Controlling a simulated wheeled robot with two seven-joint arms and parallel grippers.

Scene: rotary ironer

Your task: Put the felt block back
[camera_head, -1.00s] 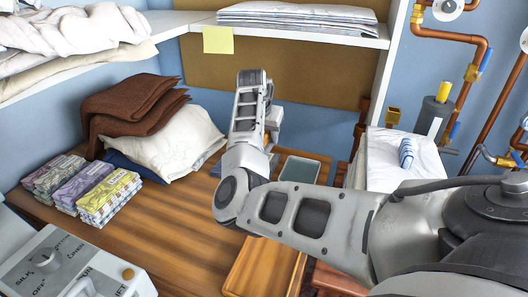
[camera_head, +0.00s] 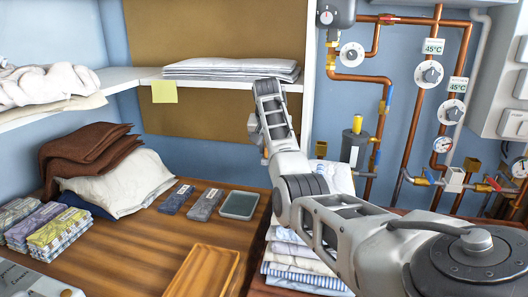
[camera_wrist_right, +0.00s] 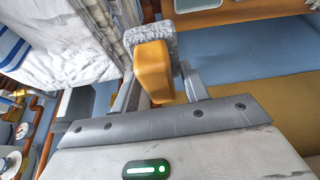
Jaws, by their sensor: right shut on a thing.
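The felt block (camera_wrist_right: 153,72) shows in the right wrist view as an orange-yellow block with a speckled grey felt layer at its far end. My right gripper (camera_wrist_right: 158,82) is shut on it, with a finger on each side. In the head view my right arm reaches up from the lower right, and its gripper end is in front of the wall below the shelf, above the table. My left gripper is in neither view.
The wooden table (camera_head: 135,240) holds two dark packets (camera_head: 205,204), a grey-green shallow tray (camera_head: 240,205), an empty wooden tray (camera_head: 205,270), folded cloths (camera_head: 120,180) and bundles (camera_head: 55,230). A white shelf (camera_head: 145,78) hangs above. Folded linens (camera_head: 300,260) and copper pipes (camera_head: 400,150) are right.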

